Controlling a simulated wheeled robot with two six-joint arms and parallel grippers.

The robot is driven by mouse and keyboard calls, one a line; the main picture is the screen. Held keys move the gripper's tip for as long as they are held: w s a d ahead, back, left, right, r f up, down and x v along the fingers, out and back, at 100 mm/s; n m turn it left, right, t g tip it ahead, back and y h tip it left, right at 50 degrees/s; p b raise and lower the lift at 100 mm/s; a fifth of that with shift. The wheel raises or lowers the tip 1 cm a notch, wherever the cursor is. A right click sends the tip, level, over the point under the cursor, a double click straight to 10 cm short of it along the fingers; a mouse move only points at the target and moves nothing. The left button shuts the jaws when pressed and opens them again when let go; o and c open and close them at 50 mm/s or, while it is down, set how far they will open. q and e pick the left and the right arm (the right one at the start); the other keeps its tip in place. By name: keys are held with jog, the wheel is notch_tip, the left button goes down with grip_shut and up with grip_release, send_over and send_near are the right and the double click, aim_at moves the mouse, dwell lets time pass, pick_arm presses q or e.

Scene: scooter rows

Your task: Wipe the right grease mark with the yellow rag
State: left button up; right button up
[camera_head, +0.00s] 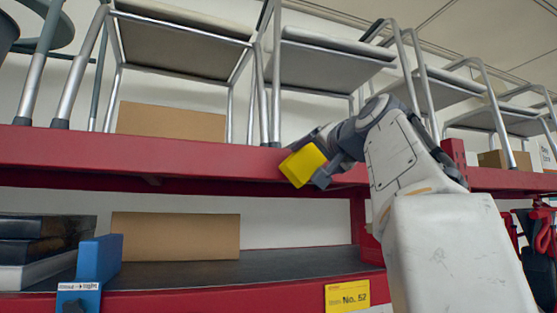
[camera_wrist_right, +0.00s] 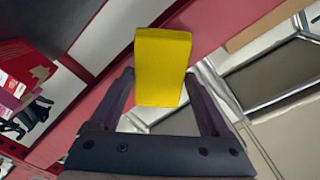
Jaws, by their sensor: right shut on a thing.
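The yellow rag (camera_head: 302,165) is a block-like piece at the front of the red upper shelf beam (camera_head: 130,153). My right gripper (camera_head: 322,172) is shut on the rag and holds it against or just in front of the beam; I cannot tell whether they touch. In the right wrist view the rag (camera_wrist_right: 162,66) sits between the two fingers of my right gripper (camera_wrist_right: 160,100). No grease mark shows in either view; one may be hidden behind the rag or gripper. My left gripper is not in view.
Metal-framed chairs or stools (camera_head: 325,62) stand along the upper shelf. Red items hang at the right.

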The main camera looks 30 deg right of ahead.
aim_at(325, 161)
jog(key=shift+x, duration=1.1)
dwell(0.4)
jog(key=shift+s+d, duration=0.3)
jog(key=shift+d, duration=0.65)
jog(key=shift+s+d, duration=0.3)
jog(key=shift+d, duration=0.7)
jog(key=shift+w+a+b, duration=0.2)
jog(key=shift+a, duration=0.45)
jog(key=shift+w+a+b, duration=0.2)
jog(key=shift+a+b, duration=0.05)
jog(key=shift+a, duration=0.45)
jog(key=shift+w+a+b, duration=0.2)
jog(key=shift+w+a, duration=0.05)
jog(key=shift+a, duration=0.4)
jog(key=shift+s, duration=0.1)
